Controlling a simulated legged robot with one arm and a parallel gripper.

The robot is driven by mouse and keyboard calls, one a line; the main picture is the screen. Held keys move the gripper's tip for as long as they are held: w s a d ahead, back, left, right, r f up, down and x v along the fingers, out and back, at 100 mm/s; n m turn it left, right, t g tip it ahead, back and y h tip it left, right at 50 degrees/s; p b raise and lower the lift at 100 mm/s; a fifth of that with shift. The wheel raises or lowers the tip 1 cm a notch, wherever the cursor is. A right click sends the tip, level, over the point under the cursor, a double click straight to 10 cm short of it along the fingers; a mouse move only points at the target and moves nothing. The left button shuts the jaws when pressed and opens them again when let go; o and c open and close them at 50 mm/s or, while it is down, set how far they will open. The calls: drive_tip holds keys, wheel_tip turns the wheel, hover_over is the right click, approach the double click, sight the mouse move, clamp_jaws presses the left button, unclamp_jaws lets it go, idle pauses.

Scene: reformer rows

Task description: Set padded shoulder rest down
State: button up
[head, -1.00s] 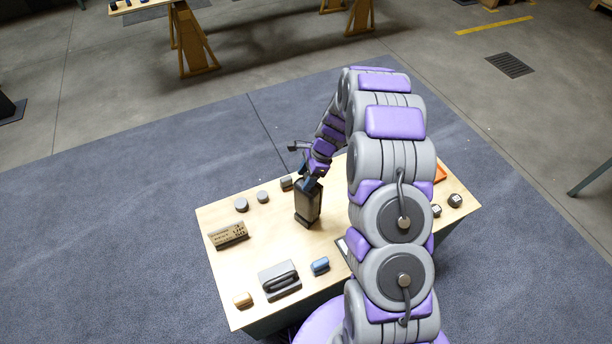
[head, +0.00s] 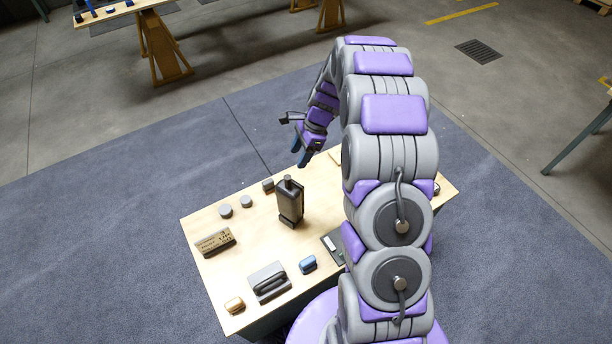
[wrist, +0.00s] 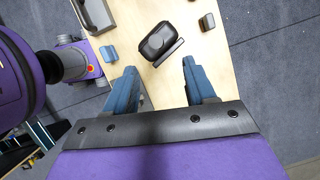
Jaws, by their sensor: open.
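The padded shoulder rest (head: 290,203), which I take to be the dark upright block with a small knob on top, stands on the light wooden table (head: 262,228). In the wrist view the shoulder rest (wrist: 166,40) appears from above as a dark rounded block with a thin bar along one side. My gripper (head: 303,158) is above and behind it in the head view, clear of it. In the wrist view my gripper (wrist: 157,75) has its two blue fingers spread with nothing between them. The shoulder rest lies beyond the fingertips.
Small grey cylinders (head: 226,211), a labelled block (head: 215,242), a grey handled piece (head: 269,282), a blue block (head: 308,264) and a tan block (head: 234,305) share the table. My arm hides much of its right side. Dark mat (head: 120,240) surrounds the table.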

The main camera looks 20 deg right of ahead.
drive_tip(key=s+a+r+n+g+h, duration=0.1)
drive_tip(key=s+a+r+n, duration=0.25)
drive_tip(key=s+r, duration=0.4)
drive_tip(key=s+a+r+n+h, duration=0.1)
drive_tip(key=s+a+r+n, duration=0.2)
drive_tip(key=s+r+n, duration=0.35)
drive_tip(key=s+r+n+h, duration=0.1)
drive_tip(key=s+n, duration=0.3)
drive_tip(key=s, duration=0.8)
drive_tip(key=s+d+r+n+h, duration=0.1)
drive_tip(key=s+r+n, duration=0.2)
drive_tip(key=s, duration=1)
drive_tip(key=shift+s+r+n+g, duration=0.15)
drive_tip(key=shift+r+n+g, duration=0.15)
drive_tip(key=shift+n+g, duration=0.15)
drive_tip(key=shift+d, duration=0.1)
drive_tip(key=shift+f, duration=0.25)
drive_tip(key=shift+c, duration=0.5)
